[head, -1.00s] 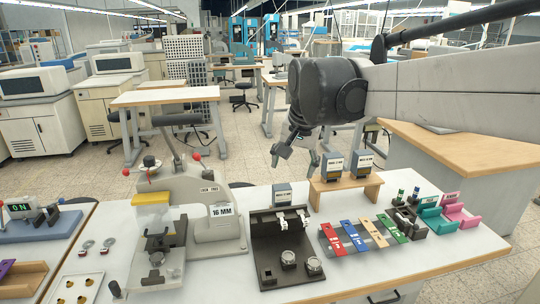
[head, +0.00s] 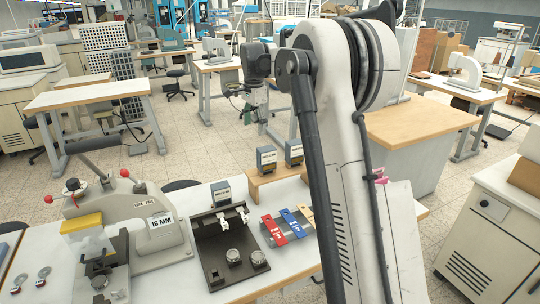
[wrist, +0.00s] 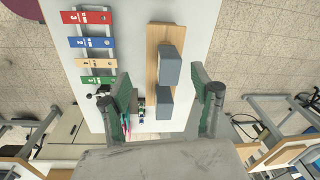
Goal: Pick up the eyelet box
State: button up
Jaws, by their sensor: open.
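Two small grey boxes with pale labels, (head: 266,159) and (head: 294,152), stand side by side on a wooden riser (head: 262,188) at the table's back edge. My gripper (head: 249,113) is open and empty, above and beyond the riser. In the wrist view my open gripper (wrist: 161,82) looks down over the riser (wrist: 152,60). One box (wrist: 172,66) and a second box (wrist: 165,102) lie between the finger lines, apart from the fingers.
Coloured strips, red (head: 273,231) and blue (head: 295,222), lie on a rack in front of the riser. My arm hides the table's right part.

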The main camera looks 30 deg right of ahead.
aim_at(267, 148)
jog(key=w+d+f+m, duration=0.1)
jog(key=d, duration=0.1)
jog(key=w+d+f+m+p, duration=0.1)
jog(key=d, duration=0.1)
jog(key=w+d+f+g, duration=0.1)
jog(key=d+f, duration=0.1)
jog(key=shift+w+d+m, duration=0.3)
jog(key=shift+d+m, duration=0.05)
jog(key=shift+m, duration=0.05)
notch_tip(267, 148, down, 8)
jog(key=shift+f+p, duration=0.2)
jog(key=shift+p, duration=0.55)
jog(key=shift+s+a+f+p, duration=0.1)
jog(key=shift+f+p, duration=0.6)
jog(key=shift+f, duration=2)
jog(key=c, duration=1.5)
jog(key=shift+o, duration=0.2)
jog(key=shift+r, duration=0.1)
